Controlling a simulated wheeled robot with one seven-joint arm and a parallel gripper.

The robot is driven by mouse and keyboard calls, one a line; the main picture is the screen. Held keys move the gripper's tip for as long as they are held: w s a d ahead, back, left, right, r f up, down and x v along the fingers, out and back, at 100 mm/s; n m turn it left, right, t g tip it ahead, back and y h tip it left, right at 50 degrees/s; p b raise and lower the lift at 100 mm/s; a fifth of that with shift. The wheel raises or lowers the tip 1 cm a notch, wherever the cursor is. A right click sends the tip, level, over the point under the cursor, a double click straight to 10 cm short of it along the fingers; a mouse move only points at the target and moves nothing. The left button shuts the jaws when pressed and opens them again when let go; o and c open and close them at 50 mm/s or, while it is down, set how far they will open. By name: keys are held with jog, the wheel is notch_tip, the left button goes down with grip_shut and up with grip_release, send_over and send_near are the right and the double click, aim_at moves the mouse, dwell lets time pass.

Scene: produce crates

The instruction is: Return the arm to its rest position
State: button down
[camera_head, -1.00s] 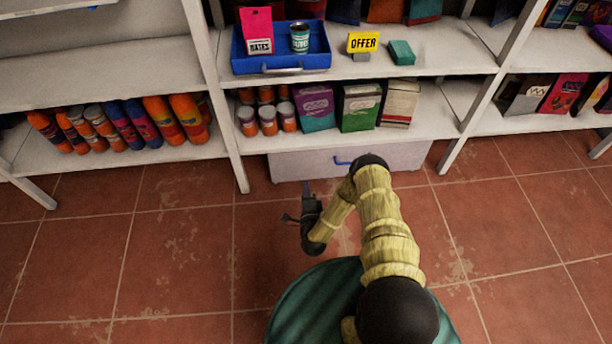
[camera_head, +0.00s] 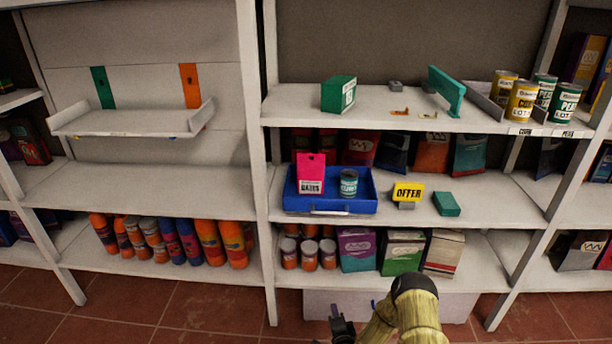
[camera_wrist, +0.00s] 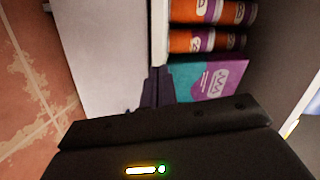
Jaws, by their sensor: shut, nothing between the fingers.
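My arm (camera_head: 418,311) shows at the bottom of the head view, folded in front of the lower shelves. My gripper (camera_head: 337,312) is left of the arm's bend, low over the tiled floor. It is partly cut off by the lower edge of the picture. In the wrist view my gripper's fingers (camera_wrist: 158,88) are together with nothing between them. They point toward the bottom shelf unit, where a purple and teal box (camera_wrist: 208,82) and orange jars (camera_wrist: 205,40) stand. My gripper touches nothing that I can see.
A white drawer front (camera_head: 322,304) is under the bottom shelf, close to my gripper. A blue tray (camera_head: 330,206) with a pink packet and a can stands on the middle shelf. Orange and blue bottles (camera_head: 190,242) line the lower left shelf. Red floor (camera_head: 200,310) is clear at left.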

notch_tip(320, 180, up, 21)
jog(key=s+d+n+g+p, duration=0.2)
jog(key=n+g+p, duration=0.1)
jog(key=n+g, duration=0.55)
jog(key=s+d+r+n+g+h+p, duration=0.1)
jog(key=s+d+r+n+g, duration=0.15)
jog(key=s+r, duration=0.8)
jog(key=s+d+r+n+g+h+p, duration=0.1)
jog(key=s+r+n+g+p, duration=0.15)
jog(key=s+r, duration=0.85)
jog(key=w+p+v, duration=0.2)
jog(key=p+v, duration=1.5)
jog(key=p, duration=0.1)
jog(key=w+d+r+p+v, duration=0.1)
jog(key=w+p+v, duration=0.2)
jog(key=p+v, duration=1.4)
jog(key=shift+r+n+p, duration=0.2)
jog(key=shift+n+p, duration=0.15)
jog(key=shift+p, duration=0.65)
jog(key=shift+w+d, duration=0.1)
jog(key=shift+d, duration=0.05)
jog(key=shift+w, duration=0.1)
